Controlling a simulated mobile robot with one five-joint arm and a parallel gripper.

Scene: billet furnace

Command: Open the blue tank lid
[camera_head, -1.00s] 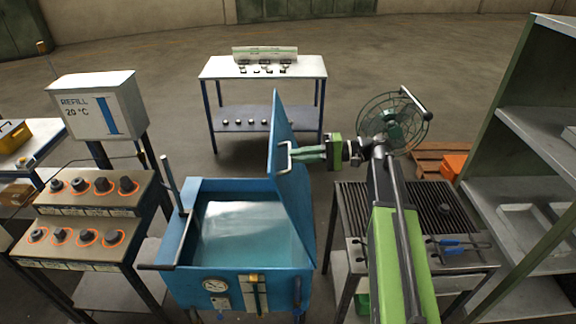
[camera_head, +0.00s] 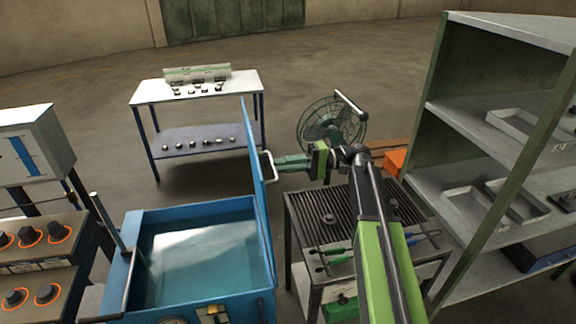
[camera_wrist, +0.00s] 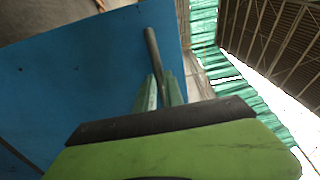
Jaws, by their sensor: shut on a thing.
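The blue tank (camera_head: 200,285) stands at the lower left of the head view, with pale water inside. Its blue lid (camera_head: 258,165) stands about upright on the tank's right side, seen nearly edge-on. The lid also fills the left of the wrist view (camera_wrist: 80,80). A grey bar handle (camera_head: 266,166) sticks out from the lid's right face. My gripper (camera_head: 274,163) comes from the right and is shut on the handle. In the wrist view the green fingers (camera_wrist: 160,92) close around the handle bar (camera_wrist: 152,52).
A grill-topped table (camera_head: 345,220) with tools stands right of the tank, under my arm. A green fan (camera_head: 332,125) stands behind it. Metal shelves (camera_head: 500,130) rise at the right. A white table (camera_head: 195,90) stands at the back. Control boxes (camera_head: 35,250) are at the left.

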